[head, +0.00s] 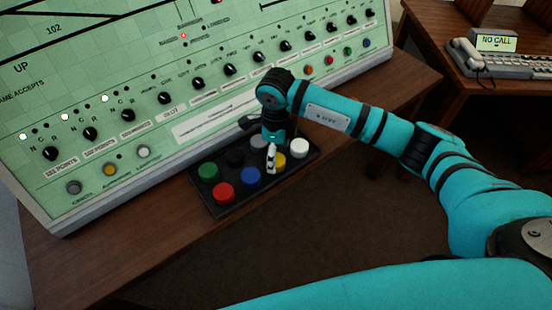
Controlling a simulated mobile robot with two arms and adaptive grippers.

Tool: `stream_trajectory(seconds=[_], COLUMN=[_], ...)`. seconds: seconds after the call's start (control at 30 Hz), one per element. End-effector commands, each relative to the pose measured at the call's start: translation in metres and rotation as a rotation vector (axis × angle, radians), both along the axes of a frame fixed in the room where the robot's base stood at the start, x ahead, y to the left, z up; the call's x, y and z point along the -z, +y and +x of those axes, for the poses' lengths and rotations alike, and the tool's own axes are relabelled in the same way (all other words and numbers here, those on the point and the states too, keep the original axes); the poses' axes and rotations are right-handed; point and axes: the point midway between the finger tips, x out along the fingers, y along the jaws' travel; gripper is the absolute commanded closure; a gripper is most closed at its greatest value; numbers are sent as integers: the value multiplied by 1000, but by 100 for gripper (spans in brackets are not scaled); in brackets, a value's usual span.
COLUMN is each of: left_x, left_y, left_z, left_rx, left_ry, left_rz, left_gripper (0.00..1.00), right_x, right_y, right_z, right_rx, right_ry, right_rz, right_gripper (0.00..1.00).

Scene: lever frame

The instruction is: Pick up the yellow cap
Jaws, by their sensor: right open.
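The yellow cap (279,161) sits on a black tray (237,205) on the wooden desk, partly hidden behind my right gripper's finger. My right gripper (270,158) points down over the tray, at the left side of the yellow cap. It is open and I see nothing held in it. Whether it touches the cap I cannot tell. My left gripper is not in view.
The tray also holds a green cap (208,172), a red cap (223,192), a blue cap (251,177), a white cap (299,148) and darker caps. A panel with knobs (165,98) rises behind. A telephone (465,58) stands on another desk at right.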

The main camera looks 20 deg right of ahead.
Motion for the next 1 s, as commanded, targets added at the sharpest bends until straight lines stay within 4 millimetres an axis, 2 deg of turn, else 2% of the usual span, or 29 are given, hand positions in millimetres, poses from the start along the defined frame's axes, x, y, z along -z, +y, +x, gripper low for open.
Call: stream_trajectory(seconds=[0.1,0.2,0.43,0.77,1.0], left_x=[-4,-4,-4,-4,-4], left_y=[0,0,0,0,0], left_z=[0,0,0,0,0], left_rx=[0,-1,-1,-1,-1], left_ry=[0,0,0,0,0], left_rz=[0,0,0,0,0], left_gripper=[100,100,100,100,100], right_x=[16,23,24,24,24], right_y=[0,-1,-1,0,-1], right_z=[-1,0,0,0,0], right_rx=[1,0,0,0,0], right_ry=[2,0,-1,-1,-1], right_rz=[0,0,0,0,0], right_gripper=[25,25,25,67,69])
